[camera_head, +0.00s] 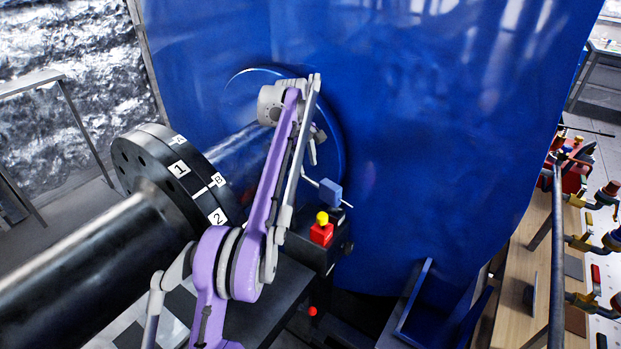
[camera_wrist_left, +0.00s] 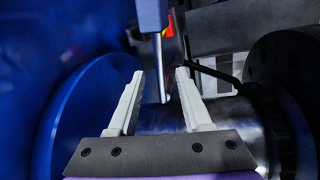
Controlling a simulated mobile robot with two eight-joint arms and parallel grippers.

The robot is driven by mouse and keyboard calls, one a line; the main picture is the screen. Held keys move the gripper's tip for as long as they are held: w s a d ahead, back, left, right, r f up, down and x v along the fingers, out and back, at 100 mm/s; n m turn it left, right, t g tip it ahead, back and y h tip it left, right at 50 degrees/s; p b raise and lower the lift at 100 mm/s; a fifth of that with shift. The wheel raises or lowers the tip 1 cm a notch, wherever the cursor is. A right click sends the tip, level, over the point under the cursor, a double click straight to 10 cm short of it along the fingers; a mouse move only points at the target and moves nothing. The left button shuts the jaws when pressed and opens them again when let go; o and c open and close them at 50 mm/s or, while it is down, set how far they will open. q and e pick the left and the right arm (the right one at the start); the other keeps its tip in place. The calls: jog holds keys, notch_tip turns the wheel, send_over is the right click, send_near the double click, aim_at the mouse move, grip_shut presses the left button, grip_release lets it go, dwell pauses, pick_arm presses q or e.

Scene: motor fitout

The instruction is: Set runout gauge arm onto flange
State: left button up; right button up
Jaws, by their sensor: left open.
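The runout gauge shows as a small blue body (camera_head: 330,193) with a thin pale rod, beside the shaft and to the right of the black flange. In the left wrist view its blue body (camera_wrist_left: 151,14) is at top centre, with a grey stem pointing down. The black flange (camera_head: 165,160) carries labels 1, B and 2. A dark disc, likely this flange (camera_wrist_left: 287,65), is at the right of the wrist view. My left gripper (camera_head: 314,150) is open above the gauge. In the wrist view its pale fingers (camera_wrist_left: 160,78) are apart, with the stem's end showing between them; contact is unclear.
A shaft (camera_head: 238,150) runs from the flange into the big blue housing (camera_head: 440,120). A red block with a yellow knob (camera_head: 321,232) stands on a dark base below the gauge. A wooden bench (camera_head: 528,260) with pipes and valves is at the right.

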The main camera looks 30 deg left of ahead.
aim_at(310, 179)
pick_arm(q)
jog(key=f, duration=0.2)
jog(key=w+f, duration=0.1)
jog(key=f, duration=0.2)
jog(key=shift+d+b, duration=0.1)
jog(key=shift+b, duration=0.3)
grip_shut()
dwell(1.0)
